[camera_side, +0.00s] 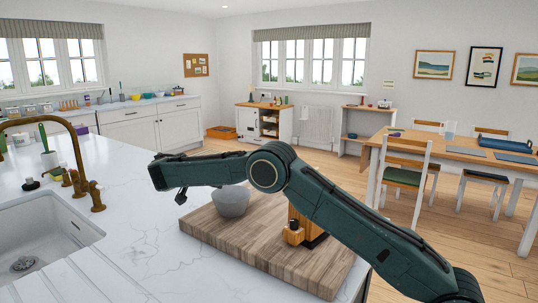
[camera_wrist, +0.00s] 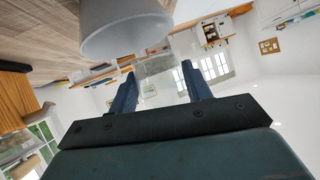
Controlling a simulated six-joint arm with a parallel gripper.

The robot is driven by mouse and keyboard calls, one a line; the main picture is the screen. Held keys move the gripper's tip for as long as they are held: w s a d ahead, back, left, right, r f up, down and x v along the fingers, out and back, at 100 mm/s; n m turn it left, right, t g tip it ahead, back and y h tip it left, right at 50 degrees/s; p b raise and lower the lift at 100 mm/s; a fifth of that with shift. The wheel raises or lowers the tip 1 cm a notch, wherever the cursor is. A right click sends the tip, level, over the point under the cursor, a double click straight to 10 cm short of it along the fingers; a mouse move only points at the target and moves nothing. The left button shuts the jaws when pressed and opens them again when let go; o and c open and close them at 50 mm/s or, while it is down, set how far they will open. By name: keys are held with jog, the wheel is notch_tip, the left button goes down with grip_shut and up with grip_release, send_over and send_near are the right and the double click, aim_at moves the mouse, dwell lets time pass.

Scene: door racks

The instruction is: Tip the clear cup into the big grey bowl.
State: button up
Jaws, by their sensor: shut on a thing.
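The grey bowl (camera_side: 231,201) stands upright on the wooden board in the side view, just below my forearm. In the wrist view, which is turned over, the bowl (camera_wrist: 125,32) fills the top, close to my fingers. My gripper (camera_wrist: 159,78) is shut on the clear cup (camera_wrist: 157,65), a faint see-through shape between the two blue fingers. The cup is beside the bowl in that view. Its exact tilt and contents are hard to tell. In the side view I cannot make out the cup or the fingertips.
The wooden board (camera_side: 280,258) lies on the white marble counter (camera_side: 150,246). A sink (camera_side: 35,240) and brass tap (camera_side: 80,180) are at left.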

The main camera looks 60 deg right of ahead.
jog(key=shift+r+m+t+y, duration=0.35)
jog(key=shift+m+y, duration=0.25)
jog(key=shift+y, duration=0.6)
jog(key=shift+d+r+m+t+y, duration=0.1)
jog(key=shift+m+t+y, duration=0.55)
jog(key=shift+y, duration=0.75)
jog(key=shift+s+d+f+m+t+y, duration=0.15)
jog(key=shift+m+t+y, duration=0.3)
jog(key=shift+y, duration=0.4)
jog(key=shift+s+d+f+m+t+y, duration=0.15)
jog(key=shift+m+t+y, duration=0.3)
jog(key=shift+y, duration=0.4)
jog(key=shift+s+d+f+m+t+y, duration=0.1)
jog(key=shift+d+f+m+t+y, duration=0.1)
jog(key=shift+m+t+y, duration=0.3)
jog(key=shift+s+d+f+m+t+y, duration=0.1)
jog(key=shift+d+t+y, duration=0.15)
jog(key=shift+y, duration=0.45)
jog(key=m+t+y, duration=0.1)
jog(key=d+m+t+y, duration=0.1)
jog(key=y, duration=0.1)
jog(key=shift+s+d+t, duration=0.15)
jog(key=shift+s+t, duration=0.2)
jog(key=shift+s+d+r+m+t+y, duration=0.15)
jog(key=shift+d+m+t+y, duration=0.15)
jog(key=shift+t+y, duration=0.25)
jog(key=shift+s+d+m+t+y, duration=0.15)
jog(key=shift+m+t+y, duration=0.25)
jog(key=shift+y, duration=0.25)
jog(key=shift+r, duration=2.05)
